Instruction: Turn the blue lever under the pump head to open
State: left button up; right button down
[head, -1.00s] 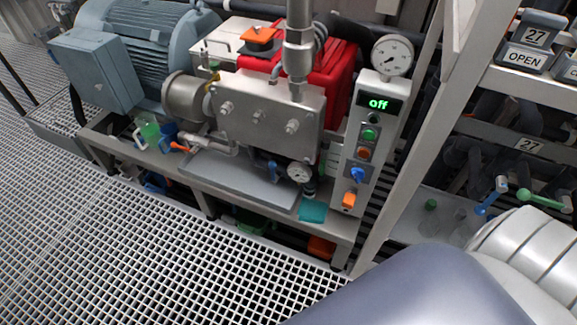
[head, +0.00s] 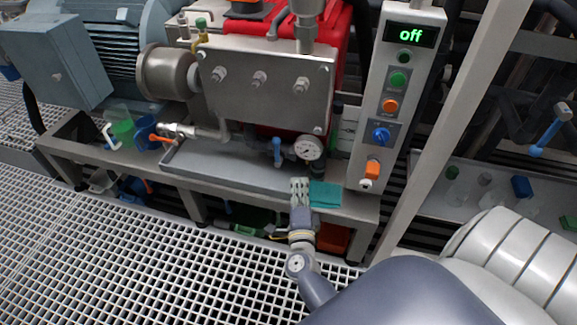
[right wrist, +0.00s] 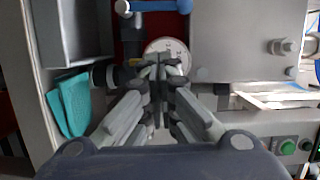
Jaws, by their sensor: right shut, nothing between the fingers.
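The blue lever (head: 277,150) hangs under the steel pump head (head: 265,85) in the head view, just left of the round gauge (head: 308,148). It points roughly downward. My right gripper (head: 299,185) is shut and empty, with its fingers upward at the front edge of the grey tray, below the gauge and apart from the lever. In the right wrist view the shut fingers (right wrist: 158,75) overlap the gauge (right wrist: 167,50). A blue bar (right wrist: 160,6) crosses the top there; I cannot tell whether it is the lever. My left gripper is not in view.
A teal cloth (head: 325,194) lies right of the gripper. The control post (head: 400,95) with an "off" display stands to the right. The grey tray (head: 220,170) under the pump head is mostly bare. An orange-handled valve (head: 160,138) is at its left.

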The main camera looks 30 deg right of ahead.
aim_at(301, 150)
jog(key=shift+m+h, duration=0.3)
jog(key=shift+m, duration=0.2)
jog(key=x, duration=0.5)
jog(key=b+x, duration=0.1)
jog(key=x, duration=0.4)
jog(key=shift+w+d+r, duration=0.1)
jog(key=shift+d+r, duration=0.05)
jog(key=shift+d, duration=0.3)
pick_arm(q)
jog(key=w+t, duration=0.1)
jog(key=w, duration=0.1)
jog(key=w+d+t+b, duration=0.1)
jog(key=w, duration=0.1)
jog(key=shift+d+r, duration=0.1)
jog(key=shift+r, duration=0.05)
pick_arm(e)
jog(key=w+a, duration=0.2)
jog(key=a, duration=0.1)
jog(key=shift+w, duration=0.35)
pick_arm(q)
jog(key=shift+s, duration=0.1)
pick_arm(e)
jog(key=shift+d, duration=0.1)
